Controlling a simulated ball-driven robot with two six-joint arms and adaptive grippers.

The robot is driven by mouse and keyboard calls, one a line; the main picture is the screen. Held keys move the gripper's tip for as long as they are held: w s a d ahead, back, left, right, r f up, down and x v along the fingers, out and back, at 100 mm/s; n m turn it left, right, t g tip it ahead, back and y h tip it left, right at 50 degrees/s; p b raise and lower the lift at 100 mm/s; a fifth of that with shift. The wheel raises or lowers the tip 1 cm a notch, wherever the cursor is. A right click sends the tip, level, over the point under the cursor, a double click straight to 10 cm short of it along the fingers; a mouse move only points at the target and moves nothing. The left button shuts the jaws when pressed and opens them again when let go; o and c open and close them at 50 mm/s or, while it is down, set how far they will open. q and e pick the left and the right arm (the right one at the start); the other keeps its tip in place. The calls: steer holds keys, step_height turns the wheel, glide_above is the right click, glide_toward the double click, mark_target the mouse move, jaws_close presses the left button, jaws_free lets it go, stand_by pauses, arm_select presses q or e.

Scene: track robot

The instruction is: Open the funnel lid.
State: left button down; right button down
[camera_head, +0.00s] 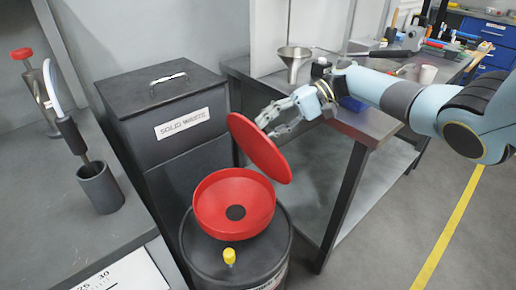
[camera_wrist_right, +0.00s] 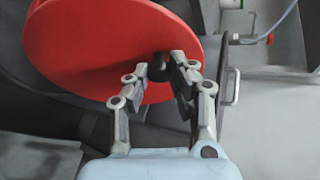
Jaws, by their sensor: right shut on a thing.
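The red funnel (camera_head: 234,203) sits on top of a dark drum (camera_head: 228,266), with its round dark hole showing. Its red lid (camera_head: 258,148) is raised and steeply tilted, standing at the funnel's back right side. My right gripper (camera_head: 270,122) reaches in from the right and is at the lid's outer face. In the right wrist view the lid (camera_wrist_right: 90,45) fills the upper left, and my right gripper (camera_wrist_right: 165,75) is shut on a dark knob (camera_wrist_right: 161,66) at the lid. My left gripper is in neither view.
A black solid waste bin (camera_head: 165,110) stands behind the drum. A grey workbench (camera_head: 365,122) with a metal funnel (camera_head: 294,62) and tools is at the right. A counter with a dark cup (camera_head: 101,188) is at the left. Open floor lies at the lower right.

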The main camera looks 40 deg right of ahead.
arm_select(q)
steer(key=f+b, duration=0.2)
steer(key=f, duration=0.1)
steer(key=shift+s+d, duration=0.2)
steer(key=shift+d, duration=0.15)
arm_select(e)
steer(key=shift+d+y, duration=0.6)
steer(key=shift+d, duration=0.4)
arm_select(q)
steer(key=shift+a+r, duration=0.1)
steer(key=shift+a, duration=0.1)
arm_select(e)
steer(key=c, duration=1.1)
jaws_free()
steer(key=shift+w, duration=0.1)
steer(key=v, duration=0.7)
steer(key=shift+d, duration=0.2)
steer(key=shift+r, duration=0.1)
